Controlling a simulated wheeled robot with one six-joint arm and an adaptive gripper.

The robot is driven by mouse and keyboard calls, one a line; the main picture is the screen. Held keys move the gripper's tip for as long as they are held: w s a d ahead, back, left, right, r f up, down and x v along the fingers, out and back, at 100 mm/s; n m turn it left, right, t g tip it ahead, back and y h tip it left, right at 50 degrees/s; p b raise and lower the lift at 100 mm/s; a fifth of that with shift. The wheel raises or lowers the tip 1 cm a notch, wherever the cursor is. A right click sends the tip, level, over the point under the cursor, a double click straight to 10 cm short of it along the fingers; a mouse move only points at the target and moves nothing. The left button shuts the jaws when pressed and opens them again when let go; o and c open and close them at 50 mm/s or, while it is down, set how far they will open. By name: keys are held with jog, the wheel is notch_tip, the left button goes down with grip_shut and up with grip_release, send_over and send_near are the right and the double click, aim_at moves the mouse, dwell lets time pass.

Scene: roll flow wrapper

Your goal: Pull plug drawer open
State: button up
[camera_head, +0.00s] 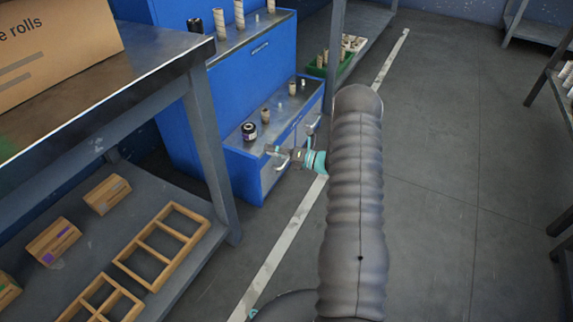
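A blue cabinet (232,165) stands left of my arm, with a low metal-topped step. The step's front has light grey drawer fronts, a nearer one (273,176) and a farther one partly hidden by my arm. A metal handle (311,126) shows on the farther front. No label tells me which is the plug drawer. My gripper (278,154), beyond a teal wrist ring, is at the nearer front, by its handle. It is small and overlaps the handle, so I cannot tell whether it touches or grips it. Both fronts look about flush.
A workbench (140,75) with a cardboard box (55,45) and a lower shelf with wooden frames (162,247) is at left. Open floor (440,230) lies right of my arm.

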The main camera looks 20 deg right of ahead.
jog(key=d+f+m+t+h, duration=0.45)
jog(key=d+f+m, duration=0.35)
jog(key=f, duration=0.4)
jog(key=m+t+h+b, duration=0.1)
jog(key=m+t+h, duration=0.25)
jog(key=m, duration=0.25)
send_near(286, 161)
jog(key=shift+g, duration=0.4)
jog(key=b+x, duration=0.1)
jog(key=x, duration=0.8)
jog(key=shift+w, duration=0.4)
grip_shut()
